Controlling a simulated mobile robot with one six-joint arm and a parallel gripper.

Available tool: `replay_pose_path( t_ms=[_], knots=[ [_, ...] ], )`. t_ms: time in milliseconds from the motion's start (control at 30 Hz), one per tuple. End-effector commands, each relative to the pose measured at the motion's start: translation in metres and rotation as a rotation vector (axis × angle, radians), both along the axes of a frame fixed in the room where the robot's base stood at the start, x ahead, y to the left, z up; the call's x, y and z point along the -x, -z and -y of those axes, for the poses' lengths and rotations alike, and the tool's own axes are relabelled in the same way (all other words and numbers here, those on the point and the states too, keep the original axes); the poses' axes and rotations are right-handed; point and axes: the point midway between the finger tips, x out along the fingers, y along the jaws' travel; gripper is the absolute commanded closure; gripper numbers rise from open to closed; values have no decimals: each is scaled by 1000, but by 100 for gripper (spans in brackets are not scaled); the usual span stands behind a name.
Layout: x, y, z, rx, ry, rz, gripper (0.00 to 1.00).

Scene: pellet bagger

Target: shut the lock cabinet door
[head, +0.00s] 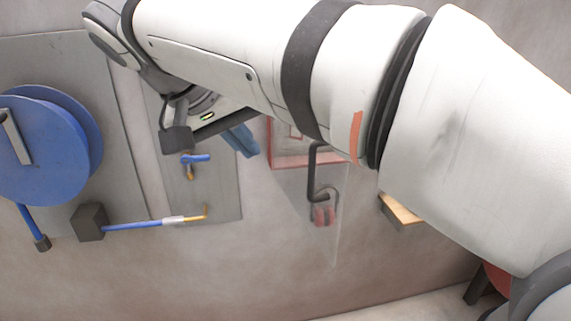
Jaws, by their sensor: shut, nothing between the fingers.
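The lock cabinet (308,161) is a red-framed box on the wall, partly hidden behind my arm. Its door (300,200) looks like a clear panel standing swung out from the frame, so it is open. A black bar handle (311,175) is on the door. Red padlock-like shapes (322,216) show at the handle's lower end; I cannot tell whether they hang on it or lie behind the clear panel. My gripper (247,149) has blue-grey fingers, shut and empty, left of the cabinet frame and apart from the handle in the picture.
A blue reel (45,150) is on a grey wall panel at left. A blue lever (195,158) and a blue rod with a yellow tip (150,224) sit below my wrist. A small wooden-topped ledge (402,209) is right of the door. The wall below the door is bare.

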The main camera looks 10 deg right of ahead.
Motion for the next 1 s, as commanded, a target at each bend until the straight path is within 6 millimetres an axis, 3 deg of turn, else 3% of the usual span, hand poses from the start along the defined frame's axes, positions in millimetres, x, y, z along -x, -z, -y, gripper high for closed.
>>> replay_pose_path(
  t_ms=[100,267,667,800,1000],
  knots=[
    [0,-7,-5,10,17,21,100],
    [-6,5,4,11,22,21,100],
    [-35,71,45,10,21,18,100],
    [-33,68,67,7,22,22,100],
    [-33,70,81,7,18,22,100]
  ],
)
